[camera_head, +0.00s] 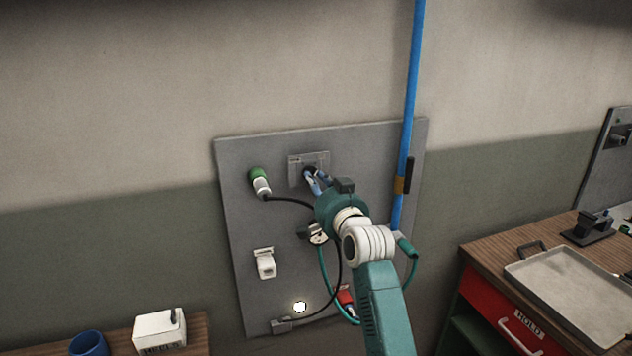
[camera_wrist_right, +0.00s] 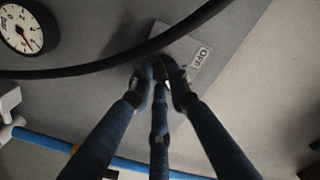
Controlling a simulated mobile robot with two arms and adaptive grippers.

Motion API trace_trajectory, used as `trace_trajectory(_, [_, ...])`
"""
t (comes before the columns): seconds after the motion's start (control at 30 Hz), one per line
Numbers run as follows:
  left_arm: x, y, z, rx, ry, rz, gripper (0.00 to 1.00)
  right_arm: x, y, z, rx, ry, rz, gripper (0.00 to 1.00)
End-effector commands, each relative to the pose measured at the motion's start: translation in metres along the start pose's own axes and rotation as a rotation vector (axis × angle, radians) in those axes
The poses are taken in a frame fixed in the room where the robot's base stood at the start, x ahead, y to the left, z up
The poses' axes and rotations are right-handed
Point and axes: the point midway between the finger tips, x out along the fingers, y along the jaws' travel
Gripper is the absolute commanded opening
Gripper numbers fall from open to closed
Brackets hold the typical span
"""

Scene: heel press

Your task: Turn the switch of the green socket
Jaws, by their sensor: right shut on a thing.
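The green socket (camera_head: 257,173) is on the left of the grey wall panel, with a white plug and a black cable at it. To its right is a light grey switch plate (camera_head: 299,163). My right gripper (camera_head: 313,180) is at this plate. In the right wrist view, its fingertips (camera_wrist_right: 163,76) are closed around a small dark switch knob on the plate (camera_wrist_right: 182,48), beside a label reading OFF (camera_wrist_right: 199,59). The knob is mostly hidden by the fingers, so its angle cannot be told. My left gripper is not in view.
The black cable (camera_wrist_right: 85,70) passes close to my fingers. A gauge (camera_wrist_right: 27,29) is nearby. A blue pipe (camera_head: 411,95) runs vertically right of my gripper. A white socket (camera_head: 264,263) is lower left on the panel (camera_head: 235,215). A workbench with a tray (camera_head: 575,290) stands right.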

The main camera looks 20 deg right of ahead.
Motion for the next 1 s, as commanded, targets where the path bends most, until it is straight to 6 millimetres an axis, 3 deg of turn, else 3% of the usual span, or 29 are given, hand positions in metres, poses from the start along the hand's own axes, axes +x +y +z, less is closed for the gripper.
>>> trace_trajectory(0.17, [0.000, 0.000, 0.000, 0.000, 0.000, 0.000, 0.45, 0.000, -0.002, -0.005, 0.002, 0.009, -0.004, 0.00])
trace_trajectory(0.2, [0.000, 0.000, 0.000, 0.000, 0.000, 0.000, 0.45, 0.000, -0.002, -0.005, 0.002, 0.010, -0.004, 0.21])
trace_trajectory(0.3, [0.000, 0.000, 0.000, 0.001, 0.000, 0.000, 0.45, 0.000, -0.002, -0.004, 0.002, 0.008, -0.004, 0.36])
trace_trajectory(0.67, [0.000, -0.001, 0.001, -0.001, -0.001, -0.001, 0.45, -0.005, 0.000, -0.001, 0.000, 0.003, -0.001, 0.36])
trace_trajectory(0.77, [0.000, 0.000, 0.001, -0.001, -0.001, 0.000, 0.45, -0.018, 0.000, -0.001, 0.001, 0.003, -0.001, 0.36])
trace_trajectory(1.0, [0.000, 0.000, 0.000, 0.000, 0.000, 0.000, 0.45, -0.069, 0.000, -0.001, 0.001, 0.005, -0.002, 0.36])
